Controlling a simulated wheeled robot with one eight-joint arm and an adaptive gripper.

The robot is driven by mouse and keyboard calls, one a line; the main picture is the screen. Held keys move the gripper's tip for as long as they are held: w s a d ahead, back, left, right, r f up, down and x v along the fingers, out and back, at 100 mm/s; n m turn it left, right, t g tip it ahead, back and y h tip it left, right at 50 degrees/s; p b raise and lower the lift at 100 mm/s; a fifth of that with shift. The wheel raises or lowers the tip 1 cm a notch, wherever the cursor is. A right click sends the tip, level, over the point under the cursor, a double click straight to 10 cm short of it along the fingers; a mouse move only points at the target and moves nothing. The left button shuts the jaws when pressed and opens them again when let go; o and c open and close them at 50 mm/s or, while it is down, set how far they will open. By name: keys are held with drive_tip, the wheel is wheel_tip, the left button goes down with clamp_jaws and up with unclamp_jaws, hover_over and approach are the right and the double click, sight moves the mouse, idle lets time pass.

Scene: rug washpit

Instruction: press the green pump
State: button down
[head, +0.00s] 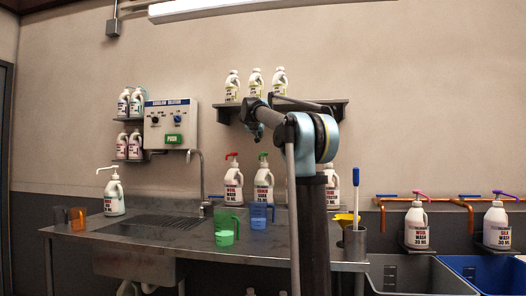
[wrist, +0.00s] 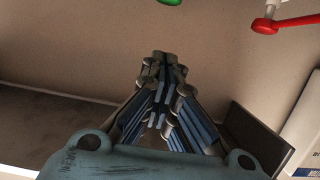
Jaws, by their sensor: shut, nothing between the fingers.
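The green pump (head: 263,155) tops a white bottle (head: 263,181) at the back of the steel counter, in the middle of the head view. In the wrist view only a bit of the green pump (wrist: 169,2) shows at the top edge. My gripper (head: 257,138) is above the green pump in the head view, seen small and dark; a gap shows between them. In the wrist view my gripper (wrist: 164,62) has its fingers together and empty. The red pump (head: 232,155) stands just left of the green one; it also shows in the wrist view (wrist: 266,25).
A wall shelf (head: 228,116) with several bottles is close behind my arm. Green (head: 226,238) and blue (head: 258,228) jugs stand in front of the pump bottles. Another bottle, right of the green pump, is partly hidden by my arm.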

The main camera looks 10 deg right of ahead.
drive_tip(key=shift+w+d, duration=0.1)
drive_tip(key=shift+d, duration=0.1)
drive_tip(key=x, duration=0.9)
drive_tip(key=shift+f, duration=0.1)
drive_tip(key=f, duration=0.3)
drive_tip(key=shift+w+d+f, duration=0.15)
drive_tip(key=shift+w+f, duration=0.05)
drive_tip(key=shift+w, duration=0.15)
drive_tip(key=shift+f, duration=0.4)
drive_tip(key=shift+f, duration=0.1)
drive_tip(key=shift+f, duration=1.4)
